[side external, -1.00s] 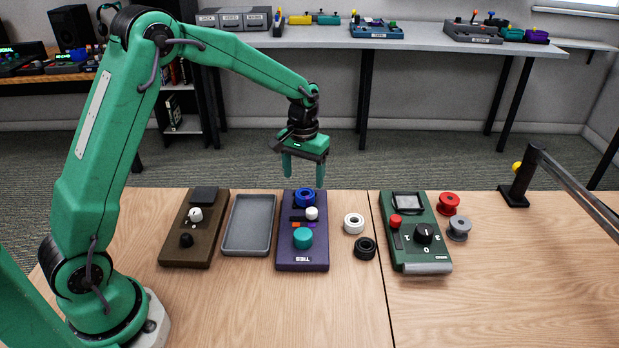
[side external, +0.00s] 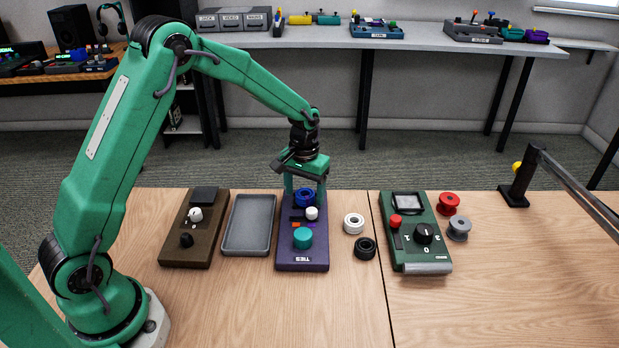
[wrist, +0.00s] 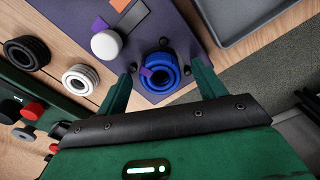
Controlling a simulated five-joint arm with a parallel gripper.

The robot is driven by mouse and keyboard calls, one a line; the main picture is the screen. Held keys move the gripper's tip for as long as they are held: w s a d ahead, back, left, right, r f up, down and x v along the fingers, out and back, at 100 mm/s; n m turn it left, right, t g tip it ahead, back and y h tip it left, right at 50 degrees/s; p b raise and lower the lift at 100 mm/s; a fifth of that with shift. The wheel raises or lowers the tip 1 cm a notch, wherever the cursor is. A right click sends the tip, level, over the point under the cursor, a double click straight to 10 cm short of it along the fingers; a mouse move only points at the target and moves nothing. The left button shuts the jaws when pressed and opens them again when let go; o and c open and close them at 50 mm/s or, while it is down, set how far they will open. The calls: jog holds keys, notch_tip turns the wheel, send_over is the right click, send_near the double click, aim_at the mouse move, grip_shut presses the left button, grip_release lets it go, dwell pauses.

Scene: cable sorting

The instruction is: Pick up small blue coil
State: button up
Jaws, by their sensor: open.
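The small blue coil (side external: 304,198) sits at the far end of the purple box (side external: 302,258) marked TIES. In the wrist view the coil (wrist: 159,71) lies ahead of and between the two fingers, with a purple tab on its side. My gripper (side external: 305,188) is open and low over the far end of the box, a finger on either side of the coil. In the wrist view my gripper (wrist: 160,80) is empty. I cannot tell whether a finger touches the coil.
A white knob (side external: 312,213) and a teal knob (side external: 303,238) stand on the same box. An empty grey tray (side external: 235,251) lies to its left. White (side external: 354,223) and black (side external: 365,248) coils lie to its right, then a green device (side external: 440,240).

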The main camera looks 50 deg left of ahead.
aim_at(305, 195)
jog(key=c, duration=1.2)
jog(key=shift+o, duration=0.2)
jog(key=shift+r, duration=0.2)
jog(key=shift+r, duration=0.5)
jog(key=r, duration=0.3)
jog(key=shift+s+d+r, duration=0.1)
jog(key=shift+d, duration=0.15)
jog(key=s+d+r, duration=0.5)
jog(key=d+r, duration=0.1)
jog(key=d, duration=0.3)
jog(key=shift+s+d+r, duration=0.15)
jog(key=shift+d+r, duration=0.1)
jog(key=shift+d, duration=0.15)
